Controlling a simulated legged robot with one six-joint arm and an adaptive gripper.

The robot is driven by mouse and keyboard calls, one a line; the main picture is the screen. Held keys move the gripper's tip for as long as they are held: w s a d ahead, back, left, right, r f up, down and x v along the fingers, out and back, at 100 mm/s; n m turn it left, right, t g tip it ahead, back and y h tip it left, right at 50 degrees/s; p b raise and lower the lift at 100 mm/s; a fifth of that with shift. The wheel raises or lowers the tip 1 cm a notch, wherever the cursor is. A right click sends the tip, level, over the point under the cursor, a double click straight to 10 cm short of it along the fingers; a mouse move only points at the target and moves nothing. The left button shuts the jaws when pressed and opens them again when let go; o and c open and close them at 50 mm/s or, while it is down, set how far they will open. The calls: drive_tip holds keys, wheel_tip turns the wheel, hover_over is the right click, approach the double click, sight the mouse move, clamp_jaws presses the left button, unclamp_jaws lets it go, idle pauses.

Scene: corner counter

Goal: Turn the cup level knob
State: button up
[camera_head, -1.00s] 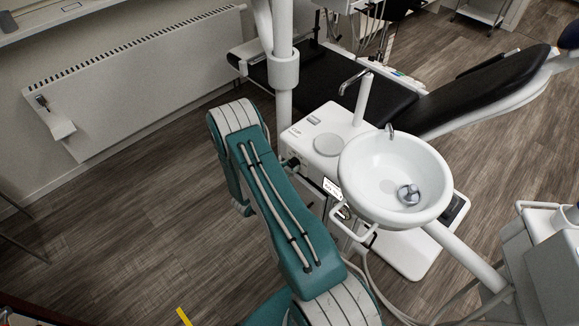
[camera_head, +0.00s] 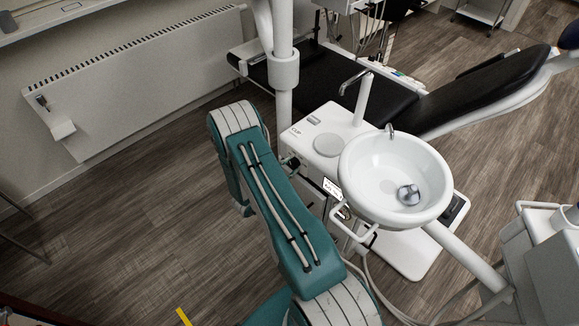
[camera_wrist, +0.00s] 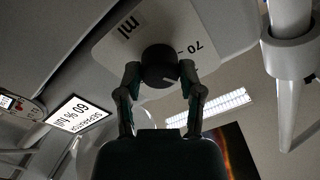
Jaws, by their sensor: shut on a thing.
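The cup level knob (camera_wrist: 158,66) is a round black knob with a white pointer line, in the middle of the wrist view. It sits on a white panel (camera_wrist: 215,30) marked "ml" and "70". My gripper (camera_wrist: 160,80) is shut on the knob, with one finger on each side of it. The white line on the knob points to the lower right in the wrist view. In the head view my teal arm hides most of the gripper and knob at the left side of the white cuspidor unit (camera_head: 325,125).
A white basin (camera_head: 395,175) and a curved spout (camera_head: 355,90) stand on the unit. A label reading "SEPARATOR 60 % full" (camera_wrist: 75,120) is at left in the wrist view. A white pole (camera_head: 284,70) rises close to my arm.

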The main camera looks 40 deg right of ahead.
drive_tip(key=shift+w+m, duration=0.1)
drive_tip(key=shift+m, duration=0.3)
drive_tip(key=o, duration=1.2)
drive_tip(key=shift+d, duration=0.15)
drive_tip(key=shift+c, duration=0.2)
drive_tip(key=s+a, duration=0.1)
drive_tip(key=a, duration=1.1)
drive_tip(key=shift+s+f, duration=0.15)
drive_tip(key=shift+f, duration=0.1)
